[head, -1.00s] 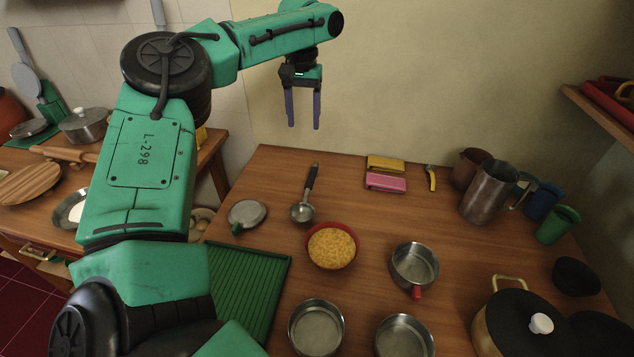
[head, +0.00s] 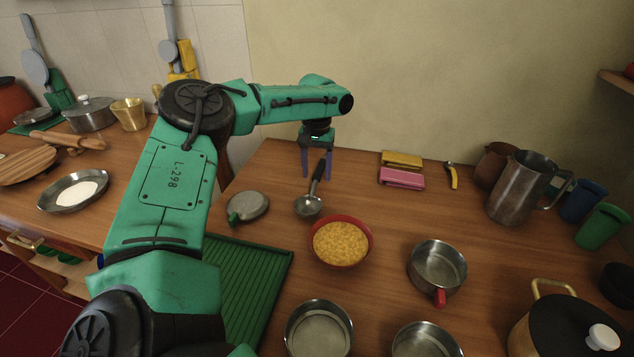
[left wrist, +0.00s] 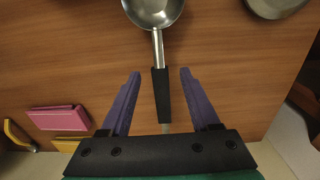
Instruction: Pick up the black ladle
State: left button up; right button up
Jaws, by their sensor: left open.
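The black ladle (head: 312,192) lies on the wooden table, its metal bowl toward the front and its black handle pointing to the back. In the left wrist view the ladle's black handle (left wrist: 162,94) lies between the two purple fingers, with its metal bowl beyond the fingertips. My left gripper (head: 317,176) is open around the handle in this view, with a gap on both sides; it also shows in the left wrist view (left wrist: 160,74). I cannot tell its exact height over the table. My right gripper is not in view.
A red bowl of yellow food (head: 341,243) stands in front of the ladle. A round grey lid-like item (head: 250,205) lies to its left. Pink and yellow sponge-like blocks (head: 402,178) lie to the right. A green ridged mat (head: 252,285) and metal pans (head: 437,265) are nearer.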

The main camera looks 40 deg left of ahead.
aim_at(317, 176)
pick_arm(q)
notch_tip(317, 176, down, 3)
jog(key=shift+w+f, duration=0.1)
jog(key=shift+f, duration=0.1)
jog(key=shift+r, duration=0.1)
grip_shut()
